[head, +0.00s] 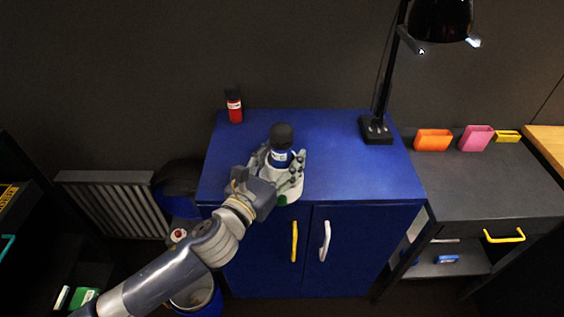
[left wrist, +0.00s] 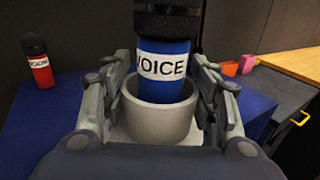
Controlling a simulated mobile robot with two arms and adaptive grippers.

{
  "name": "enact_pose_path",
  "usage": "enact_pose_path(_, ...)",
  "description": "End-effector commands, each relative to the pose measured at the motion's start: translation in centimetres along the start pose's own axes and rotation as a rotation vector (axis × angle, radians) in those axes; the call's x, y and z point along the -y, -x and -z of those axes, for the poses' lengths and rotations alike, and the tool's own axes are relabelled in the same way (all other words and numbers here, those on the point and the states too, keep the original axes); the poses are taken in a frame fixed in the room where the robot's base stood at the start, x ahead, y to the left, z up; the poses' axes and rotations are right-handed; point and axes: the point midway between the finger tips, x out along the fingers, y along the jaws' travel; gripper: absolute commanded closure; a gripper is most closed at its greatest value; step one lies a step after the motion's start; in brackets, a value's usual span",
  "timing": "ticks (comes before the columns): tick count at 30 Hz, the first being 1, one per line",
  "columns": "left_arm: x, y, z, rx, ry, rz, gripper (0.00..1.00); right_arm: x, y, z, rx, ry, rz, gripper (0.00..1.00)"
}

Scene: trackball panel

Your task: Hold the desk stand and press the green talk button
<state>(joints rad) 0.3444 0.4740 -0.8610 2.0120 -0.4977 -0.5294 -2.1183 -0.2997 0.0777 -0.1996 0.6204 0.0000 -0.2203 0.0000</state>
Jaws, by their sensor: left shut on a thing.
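The desk stand (head: 290,187) is a pale base with a grey cup, near the front edge of the blue cabinet top; its cup (left wrist: 160,118) fills the middle of the left wrist view. A blue microphone (head: 281,156) with a black head and a white label stands upright in the cup; the label reads VOICE in the left wrist view (left wrist: 165,66). My left gripper (head: 282,168) is shut on the stand, its fingers on both sides of the cup. My right gripper is out of view.
A red microphone (head: 235,108) labelled ROOM in the left wrist view (left wrist: 38,62) stands at the back left of the blue cabinet (head: 340,175). A black lamp base (head: 376,131) stands at the back right. The top right of the stand is clear.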

Motion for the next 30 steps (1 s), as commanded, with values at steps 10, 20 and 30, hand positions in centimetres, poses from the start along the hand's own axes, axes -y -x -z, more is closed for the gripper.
enact_pose_path(10,-1.3,-2.4,0.5,0.004,0.000,0.001,0.65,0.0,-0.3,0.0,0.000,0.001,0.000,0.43)
enact_pose_path(20,-2.6,-4.5,1.2,0.004,-0.001,0.000,0.65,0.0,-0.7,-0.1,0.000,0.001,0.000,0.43)
enact_pose_path(30,-3.8,-6.8,1.9,0.005,0.000,0.001,0.65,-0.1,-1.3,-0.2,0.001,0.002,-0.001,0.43)
